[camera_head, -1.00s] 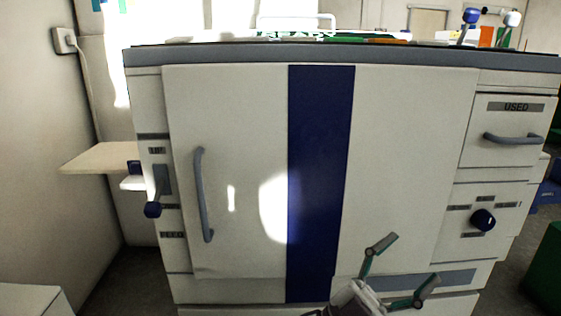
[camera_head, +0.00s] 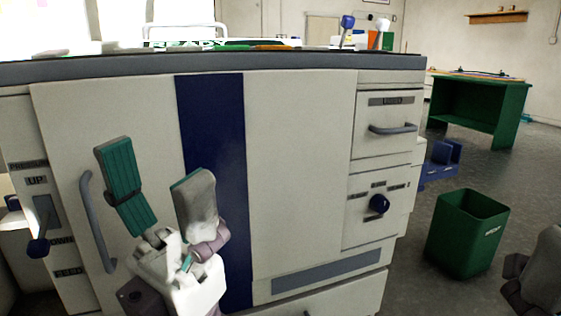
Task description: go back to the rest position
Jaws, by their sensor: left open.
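My left gripper (camera_head: 154,163) shows large at the lower left, in front of the white cabinet (camera_head: 298,180). Its two grey fingers with green pads are spread apart, and nothing is between them. They overlap the cabinet door and part of its dark blue stripe in the picture. A dark grey piece (camera_head: 540,278) at the lower right edge looks like part of my right gripper. It is cut off by the frame, and its jaws cannot be made out.
A green bin (camera_head: 466,235) stands on the floor at the right. A green table (camera_head: 470,112) is behind it.

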